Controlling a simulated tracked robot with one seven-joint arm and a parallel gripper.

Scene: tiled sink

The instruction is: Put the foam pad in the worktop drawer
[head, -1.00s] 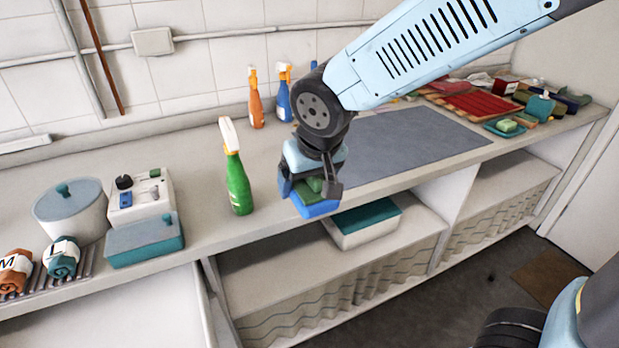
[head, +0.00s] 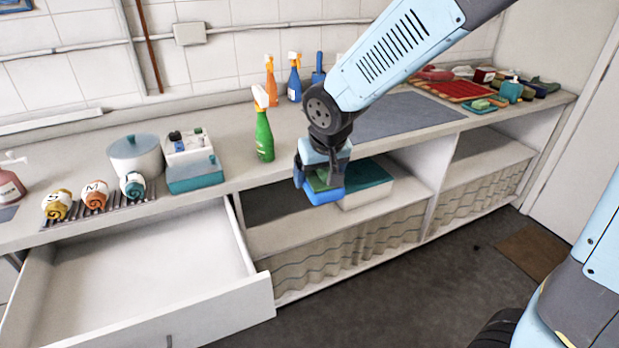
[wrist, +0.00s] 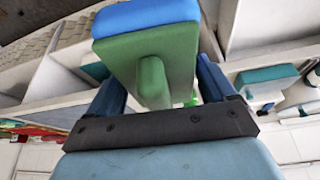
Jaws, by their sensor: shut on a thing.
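The foam pad (head: 326,197) is a block with a blue layer and a green layer. It also shows in the wrist view (wrist: 148,50), with a green grip piece between the fingers. My gripper (head: 322,177) is shut on it and holds it in the air near the worktop's front edge, in front of the open shelves. The worktop drawer (head: 150,262) is pulled open at the lower left and its visible inside is empty. My gripper is to the right of the drawer, apart from it. The fingers partly hide the pad.
A green spray bottle (head: 264,138) stands near the worktop edge, left of my arm. A teal-lidded box (head: 368,185) sits on the shelf behind the pad. Rolled cloths (head: 95,197) and a white pot (head: 136,158) stand above the drawer. Floor in front is clear.

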